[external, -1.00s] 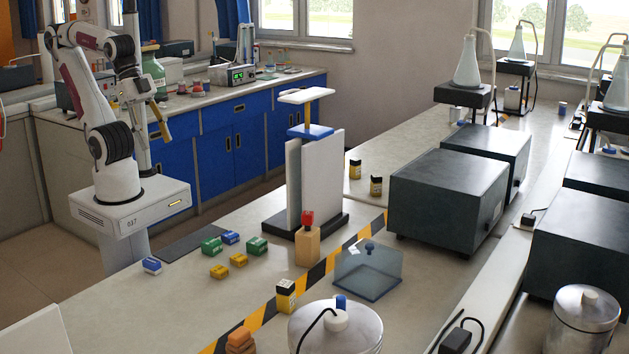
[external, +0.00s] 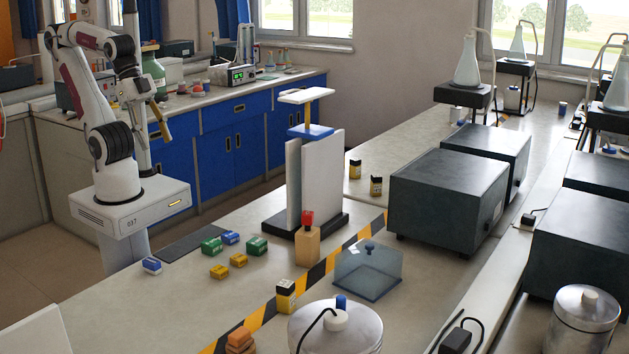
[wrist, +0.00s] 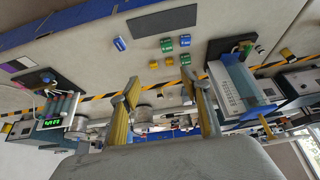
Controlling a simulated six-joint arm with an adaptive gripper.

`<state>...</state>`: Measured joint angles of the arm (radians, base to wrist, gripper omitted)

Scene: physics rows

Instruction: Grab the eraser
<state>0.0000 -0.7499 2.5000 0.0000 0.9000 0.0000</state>
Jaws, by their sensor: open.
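Several small labelled blocks that look like erasers or little boxes lie on the near bench; I cannot tell which one is the eraser. They are a blue-and-white block (external: 152,265) at the left, a green block (external: 211,246), a blue block (external: 231,238), another green block (external: 257,246) and two yellow blocks (external: 219,271) (external: 238,260). The group also shows in the wrist view, with the blue-and-white block (wrist: 119,44) apart from the others. My gripper (external: 156,105) is raised, away from the blocks. Its yellow fingers (wrist: 160,104) are spread and empty.
A dark mat (external: 193,243) lies behind the blocks. A white-panelled stand (external: 318,185), a tan bottle with a red cap (external: 308,245) and a clear cover (external: 368,272) stand to the right.

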